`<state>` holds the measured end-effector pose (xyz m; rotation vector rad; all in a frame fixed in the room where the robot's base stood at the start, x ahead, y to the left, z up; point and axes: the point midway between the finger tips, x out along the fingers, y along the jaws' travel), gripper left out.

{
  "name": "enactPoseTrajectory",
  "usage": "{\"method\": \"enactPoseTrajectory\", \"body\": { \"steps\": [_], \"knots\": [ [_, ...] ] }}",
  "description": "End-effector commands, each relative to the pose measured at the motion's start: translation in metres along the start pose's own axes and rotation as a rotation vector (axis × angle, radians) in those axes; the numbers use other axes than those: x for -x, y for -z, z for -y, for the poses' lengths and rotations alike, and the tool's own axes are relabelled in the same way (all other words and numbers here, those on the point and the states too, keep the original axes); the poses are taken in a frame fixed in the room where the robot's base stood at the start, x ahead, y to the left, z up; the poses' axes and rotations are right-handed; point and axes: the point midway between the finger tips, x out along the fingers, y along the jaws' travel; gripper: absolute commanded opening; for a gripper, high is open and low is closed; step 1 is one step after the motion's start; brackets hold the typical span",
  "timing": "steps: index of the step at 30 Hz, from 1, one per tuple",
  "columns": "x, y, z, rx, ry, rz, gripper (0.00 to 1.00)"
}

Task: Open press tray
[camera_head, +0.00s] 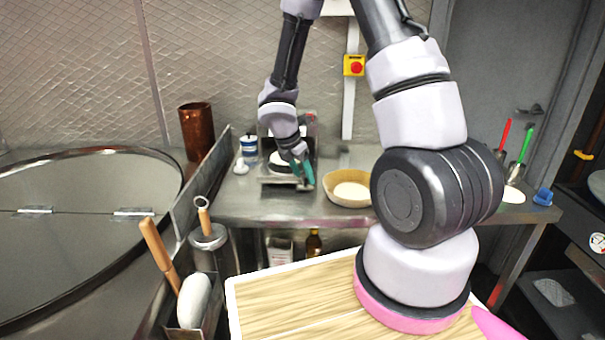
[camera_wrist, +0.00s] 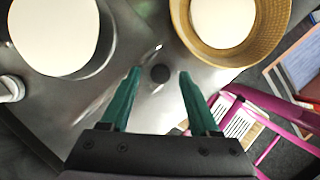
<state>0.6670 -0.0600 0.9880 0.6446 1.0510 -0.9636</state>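The press (camera_head: 312,130) stands on the metal counter against the tiled wall in the head view. Its tray (camera_head: 283,179) sits low at its front, with a round white disc (camera_wrist: 55,35) on a dark base, partly hidden by my arm in the head view. My gripper (camera_head: 303,173) has green fingers at the right front of the press. In the wrist view my gripper (camera_wrist: 159,80) is open, with nothing clasped. Whether the fingers touch the knob is unclear.
A wicker basket (camera_head: 332,178) with a white round inside stands right of the press. A blue-and-white container (camera_head: 249,148) and copper vessel (camera_head: 196,131) stand left. A metal divider (camera_head: 203,180) borders the large round lid (camera_head: 80,235). A pink frame (camera_wrist: 265,125) shows below the counter.

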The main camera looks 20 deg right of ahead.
Motion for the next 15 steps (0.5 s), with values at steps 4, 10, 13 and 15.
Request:
{"method": "enactPoseTrajectory", "body": {
  "steps": [4,10,13,15],
  "knots": [
    [0.002,0.000,0.000,0.000,0.000,0.000,0.62],
    [0.030,-0.001,-0.001,-0.003,-0.005,0.001,0.62],
    [0.051,-0.001,-0.001,-0.003,-0.005,0.002,0.62],
    [0.066,-0.001,-0.001,-0.003,-0.005,0.002,0.62]
  ]
}}
